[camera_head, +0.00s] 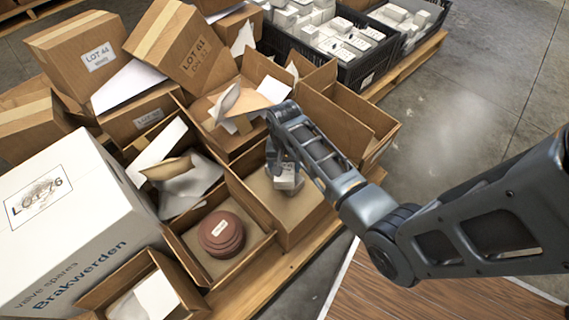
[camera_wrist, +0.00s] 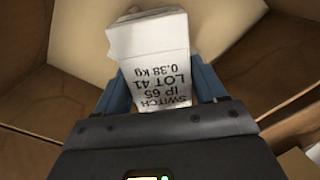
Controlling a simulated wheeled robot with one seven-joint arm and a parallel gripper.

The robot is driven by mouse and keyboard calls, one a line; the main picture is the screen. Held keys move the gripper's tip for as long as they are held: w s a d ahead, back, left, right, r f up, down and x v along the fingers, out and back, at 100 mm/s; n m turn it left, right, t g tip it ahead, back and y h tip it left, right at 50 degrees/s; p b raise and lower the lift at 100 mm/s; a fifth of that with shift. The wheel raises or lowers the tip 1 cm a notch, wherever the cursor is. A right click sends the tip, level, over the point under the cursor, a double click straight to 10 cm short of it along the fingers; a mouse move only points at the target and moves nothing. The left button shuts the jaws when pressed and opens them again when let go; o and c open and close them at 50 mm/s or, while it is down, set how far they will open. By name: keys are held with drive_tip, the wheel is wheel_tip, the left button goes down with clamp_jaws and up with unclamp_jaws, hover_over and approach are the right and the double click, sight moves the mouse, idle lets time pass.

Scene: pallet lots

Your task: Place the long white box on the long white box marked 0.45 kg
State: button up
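A white box (camera_wrist: 152,60) is between my gripper's two blue-grey fingers (camera_wrist: 160,88) in the wrist view. Both fingers touch its sides. Its print, upside down in this view, reads SWITCH, IP 65, LOT 41, 0.38 kg. In the head view my gripper (camera_head: 280,164) reaches down into an open cardboard compartment (camera_head: 305,215), with the white box (camera_head: 288,181) at its tips. I cannot tell whether the box touches the compartment floor. Several white boxes (camera_head: 345,45) lie in a black crate (camera_head: 366,70) at the top. No 0.45 kg marking is readable.
A compartment with dark red discs (camera_head: 221,234) adjoins on the left. A large white carton (camera_head: 75,215) and brown cartons (camera_head: 188,45) stand farther left. Open flaps and paper crowd the middle. A second black crate (camera_head: 431,10) is at the top right. Concrete floor (camera_head: 470,90) is clear at right.

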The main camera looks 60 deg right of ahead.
drive_tip(key=o, duration=0.4)
drive_tip(key=shift+r, duration=0.1)
wheel_tip(320, 180, up, 12)
drive_tip(key=p, duration=0.5)
drive_tip(key=n+t+h, duration=0.2)
drive_tip(key=n+t, duration=0.1)
approach(284, 164)
drive_tip(key=s+a, duration=0.3)
drive_tip(key=s, duration=0.1)
drive_tip(key=s+a+r+n+t, duration=0.4)
drive_tip(key=s+a, duration=0.2)
drive_tip(key=s, duration=0.1)
drive_tip(key=s+a+r+n+t, duration=0.1)
drive_tip(key=s+a+r+t, duration=0.1)
drive_tip(key=r, duration=0.5)
drive_tip(key=s+a+r+n+t+y, duration=0.1)
drive_tip(key=s+a+r+n+t, duration=0.1)
drive_tip(key=r, duration=0.6)
drive_tip(key=s+a+r+n+t+y, duration=0.1)
drive_tip(key=s+a+r+n+t, duration=0.1)
drive_tip(key=s+a+r+t, duration=0.2)
drive_tip(key=shift+s+r, duration=0.35)
drive_tip(key=shift+r, duration=0.4)
drive_tip(key=shift+s+r, duration=0.35)
drive_tip(key=shift+r, duration=0.4)
drive_tip(key=shift+s+r, duration=0.35)
drive_tip(key=shift+r, duration=0.4)
